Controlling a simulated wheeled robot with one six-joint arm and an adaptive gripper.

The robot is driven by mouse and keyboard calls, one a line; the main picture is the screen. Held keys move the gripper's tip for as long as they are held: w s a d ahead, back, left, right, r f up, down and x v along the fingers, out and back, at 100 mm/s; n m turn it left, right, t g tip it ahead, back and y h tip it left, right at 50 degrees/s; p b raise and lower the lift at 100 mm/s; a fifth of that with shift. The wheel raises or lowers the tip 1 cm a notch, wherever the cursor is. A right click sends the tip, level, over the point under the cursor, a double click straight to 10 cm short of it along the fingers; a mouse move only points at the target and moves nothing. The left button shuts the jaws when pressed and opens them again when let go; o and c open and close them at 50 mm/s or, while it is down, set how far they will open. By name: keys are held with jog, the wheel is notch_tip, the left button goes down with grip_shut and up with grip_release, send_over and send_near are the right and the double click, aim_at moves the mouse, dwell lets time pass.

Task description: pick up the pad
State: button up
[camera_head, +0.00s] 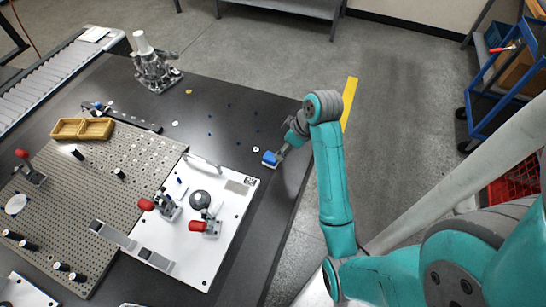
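A small blue block with a pale edge, which looks like the pad (269,159), is at the dark table's right side, just off the upper right corner of the white plate. My gripper (277,155) reaches down to it from the upper right, and its tip meets or overlaps the block in this view. The fingers are small and partly hidden, so I cannot tell whether they are closed on it. I cannot tell whether the block rests on the table or is slightly above it.
A grey mechanism (155,72) stands at the back. The black table (235,100) is mostly clear behind the plate.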

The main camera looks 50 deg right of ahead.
aim_at(272, 157)
jog(key=x, duration=0.4)
jog(key=shift+f, duration=0.25)
jog(key=shift+w+x, duration=0.15)
jog(key=shift+x, duration=1.35)
jog(key=shift+w+x, duration=0.15)
jog(key=shift+x, duration=1.35)
jog(key=shift+r, duration=0.1)
jog(key=c, duration=1.2)
